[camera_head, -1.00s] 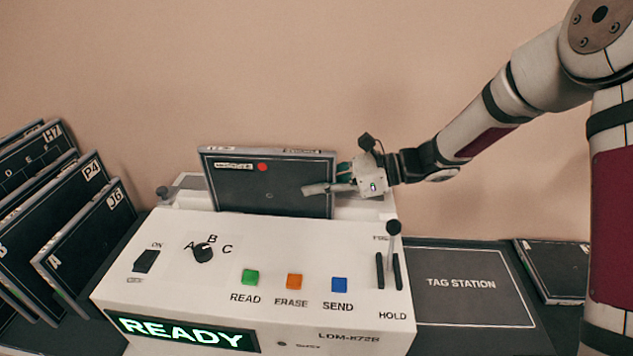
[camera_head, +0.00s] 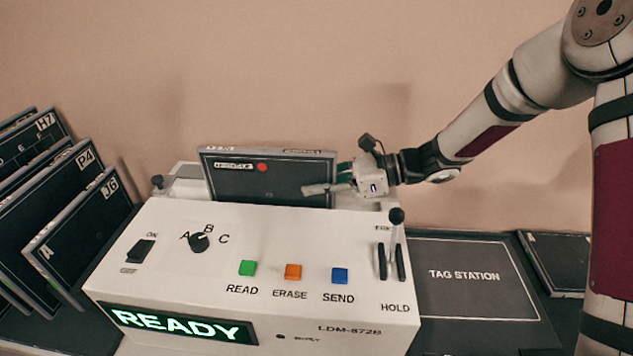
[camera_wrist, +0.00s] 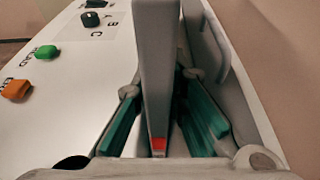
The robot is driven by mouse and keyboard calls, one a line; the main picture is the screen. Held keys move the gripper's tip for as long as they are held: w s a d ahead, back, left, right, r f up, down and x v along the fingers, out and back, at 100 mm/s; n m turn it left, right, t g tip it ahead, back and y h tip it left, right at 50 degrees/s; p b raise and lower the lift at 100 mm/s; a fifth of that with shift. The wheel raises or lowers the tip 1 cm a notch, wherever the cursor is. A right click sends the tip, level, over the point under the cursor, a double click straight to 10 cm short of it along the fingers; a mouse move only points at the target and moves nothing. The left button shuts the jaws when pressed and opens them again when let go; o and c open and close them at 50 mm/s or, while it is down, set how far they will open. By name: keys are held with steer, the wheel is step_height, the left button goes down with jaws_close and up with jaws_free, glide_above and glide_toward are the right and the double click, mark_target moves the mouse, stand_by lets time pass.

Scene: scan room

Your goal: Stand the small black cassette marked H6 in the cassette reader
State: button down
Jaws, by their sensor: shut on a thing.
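A thin dark cassette (camera_head: 290,180) stands nearly upright at the back of the white cassette reader (camera_head: 200,222). Its face has a red dot and a small label that looks upside down. I cannot read H6 on it. My gripper (camera_head: 335,187) is shut on the cassette's right end, one finger across the face. In the wrist view the cassette (camera_wrist: 154,70) runs edge-on between the green finger pads (camera_wrist: 160,125), with a red mark near them. The cassette's lower edge is hidden behind the reader's top, so I cannot tell how deep it sits in the slot.
The reader shows READY and has a knob, coloured buttons and an upright lever (camera_head: 396,230) near my gripper. Larger cassettes marked H7, P4 and J6 (camera_head: 75,240) lean at the left. The tag station (camera_head: 465,285) is bare. Another dark panel (camera_head: 560,262) lies at the far right.

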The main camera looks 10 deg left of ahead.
steer(key=shift+f+b, duration=0.4)
steer(key=shift+f, duration=0.25)
steer(key=shift+f, duration=0.2)
steer(key=c, duration=1.5)
jaws_free()
steer(key=shift+c, duration=0.2)
steer(key=shift+f, duration=0.1)
steer(key=s+v, duration=0.1)
steer(key=v, duration=1.1)
steer(key=shift+w, duration=0.5)
